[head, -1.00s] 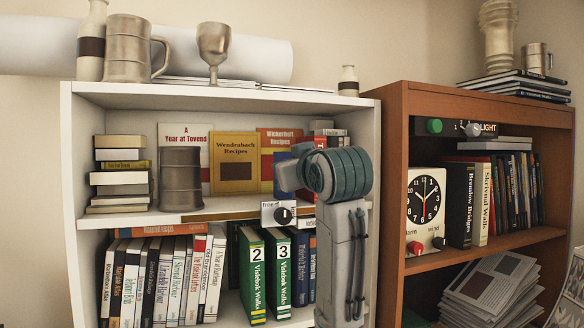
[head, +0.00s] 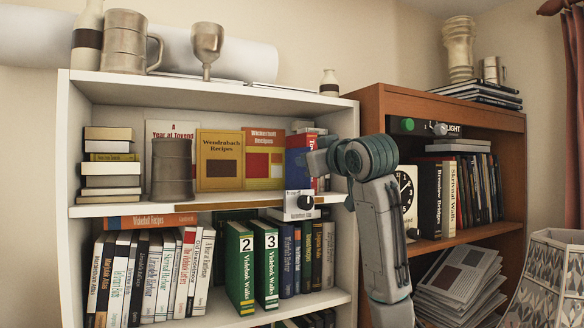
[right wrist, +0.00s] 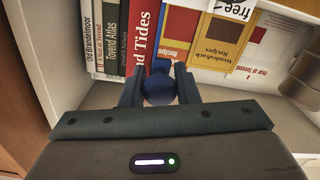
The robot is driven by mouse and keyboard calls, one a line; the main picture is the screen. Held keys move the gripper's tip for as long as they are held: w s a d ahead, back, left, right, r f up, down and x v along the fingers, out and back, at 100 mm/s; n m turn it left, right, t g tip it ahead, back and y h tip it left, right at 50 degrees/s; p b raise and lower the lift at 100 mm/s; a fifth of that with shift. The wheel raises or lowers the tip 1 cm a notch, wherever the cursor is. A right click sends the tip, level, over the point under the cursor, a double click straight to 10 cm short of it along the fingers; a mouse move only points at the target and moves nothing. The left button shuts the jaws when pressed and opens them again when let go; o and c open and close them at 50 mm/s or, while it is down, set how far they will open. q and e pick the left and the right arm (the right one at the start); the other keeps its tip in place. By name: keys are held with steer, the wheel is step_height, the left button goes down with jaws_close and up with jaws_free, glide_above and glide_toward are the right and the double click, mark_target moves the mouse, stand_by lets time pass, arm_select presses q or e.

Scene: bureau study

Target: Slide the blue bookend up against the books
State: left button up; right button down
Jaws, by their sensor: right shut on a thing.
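The blue bookend (head: 298,170) stands on the middle shelf of the white bookcase. My right gripper (head: 318,160) comes in from the right and is shut on it. In the right wrist view, the fingers are closed on the bookend's round blue knob (right wrist: 159,90). Upright books, including the red Red Tides (right wrist: 143,40), stand right beside the bookend. I see little or no gap there but cannot tell contact for sure. In the head view, my gripper and arm partly hide these books (head: 324,183). My left gripper is not in view.
A brown bookcase (head: 372,105) stands at right.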

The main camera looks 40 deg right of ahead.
steer(key=shift+d+r, duration=0.15)
steer(key=shift+d, duration=0.2)
steer(key=c, duration=1.1)
jaws_free()
steer(key=shift+d, duration=0.1)
arm_select(q)
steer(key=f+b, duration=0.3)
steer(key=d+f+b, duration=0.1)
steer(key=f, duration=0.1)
steer(key=shift+b, duration=0.35)
arm_select(e)
steer(key=v, duration=1)
steer(key=shift+s+d+f, duration=0.25)
steer(key=shift+s, duration=0.05)
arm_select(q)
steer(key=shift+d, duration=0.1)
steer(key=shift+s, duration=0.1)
